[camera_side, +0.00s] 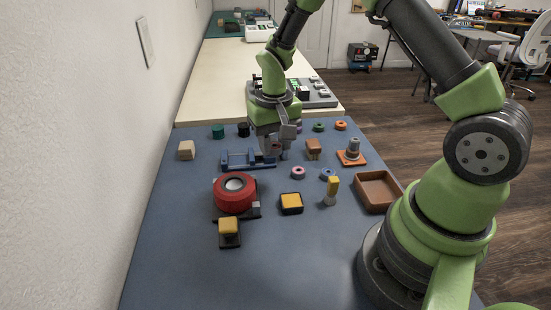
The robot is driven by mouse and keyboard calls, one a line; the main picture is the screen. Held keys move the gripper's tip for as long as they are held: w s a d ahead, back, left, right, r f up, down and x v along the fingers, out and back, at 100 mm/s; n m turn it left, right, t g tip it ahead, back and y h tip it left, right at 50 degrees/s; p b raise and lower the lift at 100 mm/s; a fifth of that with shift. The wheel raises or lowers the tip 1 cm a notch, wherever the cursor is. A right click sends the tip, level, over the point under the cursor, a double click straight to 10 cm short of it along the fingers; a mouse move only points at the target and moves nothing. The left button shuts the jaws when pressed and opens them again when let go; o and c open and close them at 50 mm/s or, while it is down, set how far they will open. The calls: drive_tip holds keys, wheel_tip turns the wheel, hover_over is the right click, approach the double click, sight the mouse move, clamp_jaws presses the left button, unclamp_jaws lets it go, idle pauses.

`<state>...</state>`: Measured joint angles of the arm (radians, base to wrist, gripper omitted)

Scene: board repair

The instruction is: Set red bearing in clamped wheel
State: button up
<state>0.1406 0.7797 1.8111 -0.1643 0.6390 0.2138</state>
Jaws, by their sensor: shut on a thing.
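A thick red wheel (234,194) with a pale centre sits on a dark holder (250,215) at the left front of the blue-grey mat. My gripper (274,150) is low over the mat, behind and right of the wheel, at the right end of a blue clamp-like fixture (240,163). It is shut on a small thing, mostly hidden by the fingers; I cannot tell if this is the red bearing. A pinkish ring (298,172) lies on the mat in front of my gripper, apart from it.
A blue ring (327,174), a yellow-topped peg (331,190) and a yellow-topped block (291,203) stand right of the wheel. A brown tray (376,204) is at the right edge. An orange-based post (352,153) stands behind it.

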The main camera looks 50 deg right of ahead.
sight(234, 185)
drive_tip(key=w+a+n, duration=0.1)
drive_tip(key=a+n, duration=0.1)
drive_tip(key=a, duration=0.1)
drive_tip(key=w+a+r+n, duration=0.1)
drive_tip(key=a, duration=0.2)
drive_tip(key=a+r+n, duration=0.1)
drive_tip(key=a+n, duration=0.1)
drive_tip(key=a, duration=0.1)
drive_tip(key=shift+w+a+r+n, duration=0.2)
drive_tip(key=shift+w+a+n, duration=0.1)
drive_tip(key=shift+w, duration=0.1)
drive_tip(key=shift+a+f, duration=0.15)
drive_tip(key=shift+a, duration=0.05)
drive_tip(key=shift+f, duration=1.8)
drive_tip(key=shift+f, duration=0.5)
drive_tip(key=shift+f, duration=0.5)
drive_tip(key=o, duration=0.6)
drive_tip(key=shift+o, duration=0.2)
